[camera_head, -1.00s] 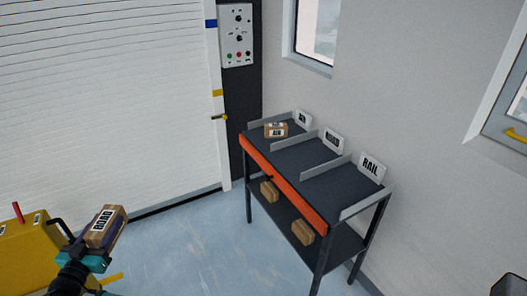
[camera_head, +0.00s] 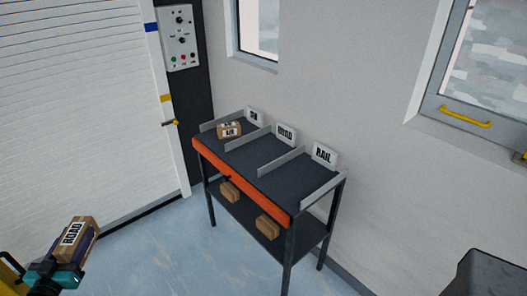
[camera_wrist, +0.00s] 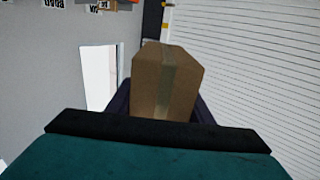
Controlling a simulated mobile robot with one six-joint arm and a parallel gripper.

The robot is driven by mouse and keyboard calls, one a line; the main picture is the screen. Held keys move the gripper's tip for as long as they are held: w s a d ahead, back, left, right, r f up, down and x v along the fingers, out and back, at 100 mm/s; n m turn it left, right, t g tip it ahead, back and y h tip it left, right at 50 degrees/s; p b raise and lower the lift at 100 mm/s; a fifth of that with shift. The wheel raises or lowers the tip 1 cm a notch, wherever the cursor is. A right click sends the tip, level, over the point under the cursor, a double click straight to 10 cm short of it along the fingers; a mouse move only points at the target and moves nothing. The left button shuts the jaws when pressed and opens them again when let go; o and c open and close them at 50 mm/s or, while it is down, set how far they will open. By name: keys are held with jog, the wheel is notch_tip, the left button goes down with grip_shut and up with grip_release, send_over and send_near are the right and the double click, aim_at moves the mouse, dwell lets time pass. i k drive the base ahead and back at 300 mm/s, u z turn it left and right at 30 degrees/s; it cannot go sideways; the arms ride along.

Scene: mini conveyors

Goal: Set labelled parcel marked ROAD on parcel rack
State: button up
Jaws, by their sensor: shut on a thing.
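The parcel marked ROAD (camera_head: 76,240) is a brown box with a white label, at the lower left of the head view. My gripper (camera_head: 62,262) is shut on it and holds it up, away from the rack. In the wrist view the same parcel (camera_wrist: 166,85) shows its taped brown side between the fingers. The parcel rack (camera_head: 243,182) stands against the wall, with a dark top split by grey dividers into bays signed AIR, ROAD and RAIL. The ROAD sign (camera_head: 286,135) marks the middle bay, which is empty. An AIR parcel (camera_head: 229,130) lies in the left bay.
Two plain brown boxes (camera_head: 229,191) sit on the rack's lower shelf. A white roller door (camera_head: 75,110) and a control panel (camera_head: 178,37) are at the left. A dark object (camera_head: 485,275) is at the lower right. The floor before the rack is clear.

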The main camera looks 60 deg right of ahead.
aim_at(258, 160)
jog(key=u, duration=0.35)
jog(key=i, duration=1.05)
jog(key=z, duration=0.35)
